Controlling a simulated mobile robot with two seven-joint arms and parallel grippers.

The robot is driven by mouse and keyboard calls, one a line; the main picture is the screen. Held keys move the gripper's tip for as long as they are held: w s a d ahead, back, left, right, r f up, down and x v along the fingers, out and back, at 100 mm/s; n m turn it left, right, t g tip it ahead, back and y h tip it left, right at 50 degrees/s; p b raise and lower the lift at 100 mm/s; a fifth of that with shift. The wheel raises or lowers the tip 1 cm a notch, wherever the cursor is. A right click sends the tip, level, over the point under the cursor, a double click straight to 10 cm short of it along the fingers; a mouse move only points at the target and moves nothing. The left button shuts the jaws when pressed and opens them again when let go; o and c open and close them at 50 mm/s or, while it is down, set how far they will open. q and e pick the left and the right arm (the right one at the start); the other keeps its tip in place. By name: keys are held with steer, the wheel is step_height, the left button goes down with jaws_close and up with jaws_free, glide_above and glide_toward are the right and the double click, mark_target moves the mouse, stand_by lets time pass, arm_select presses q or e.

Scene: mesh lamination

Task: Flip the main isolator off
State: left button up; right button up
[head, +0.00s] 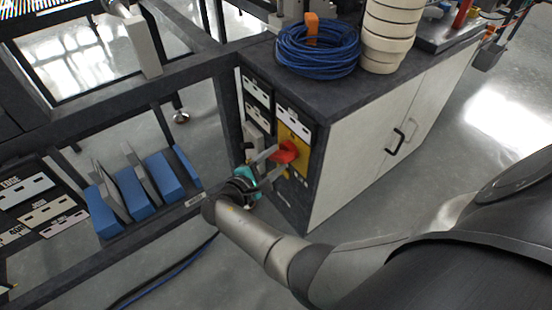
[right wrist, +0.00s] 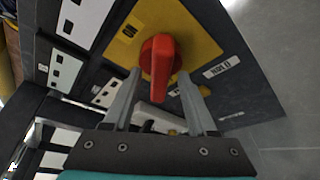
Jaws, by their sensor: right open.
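The main isolator is a red rotary handle (head: 287,151) on a yellow plate (head: 294,128), on the end panel of a dark-framed cabinet. In the right wrist view the red handle (right wrist: 158,58) stands out from the yellow plate (right wrist: 193,28). My right gripper (head: 275,163) is at the handle, its fingers pointing at the panel. In the right wrist view its two fingers (right wrist: 158,88) are apart, one on each side of the handle's lower part. I cannot tell whether either finger touches it. My left gripper is not in view.
The cabinet (head: 362,140) carries a blue hose coil (head: 318,58) and stacked cream rings (head: 392,30) on top. White label plates (head: 257,90) sit beside the isolator. A rack with blue blocks (head: 165,178) stands at left. Floor in front is mostly clear.

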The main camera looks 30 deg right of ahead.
steer(key=shift+c, duration=0.3)
jaws_close()
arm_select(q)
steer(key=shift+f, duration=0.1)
arm_select(e)
steer(key=m+b, duration=0.1)
steer(key=b, duration=0.1)
steer(key=m+t+h+b, duration=0.1)
steer(key=m+b, duration=0.1)
steer(key=shift+f+b, duration=0.3)
steer(key=shift+f, duration=0.05)
steer(key=m+t+b, duration=0.1)
steer(key=m+b, duration=0.1)
steer(key=b, duration=0.1)
steer(key=shift+s+m+h, duration=0.1)
steer(key=shift+m+h, duration=0.2)
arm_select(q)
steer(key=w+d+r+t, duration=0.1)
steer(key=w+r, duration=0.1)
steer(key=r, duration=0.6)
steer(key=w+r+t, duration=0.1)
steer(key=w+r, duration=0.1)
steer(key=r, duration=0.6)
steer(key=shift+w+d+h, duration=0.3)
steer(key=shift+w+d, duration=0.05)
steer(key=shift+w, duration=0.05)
arm_select(e)
steer(key=shift+r+m, duration=0.1)
steer(key=shift+m, duration=0.2)
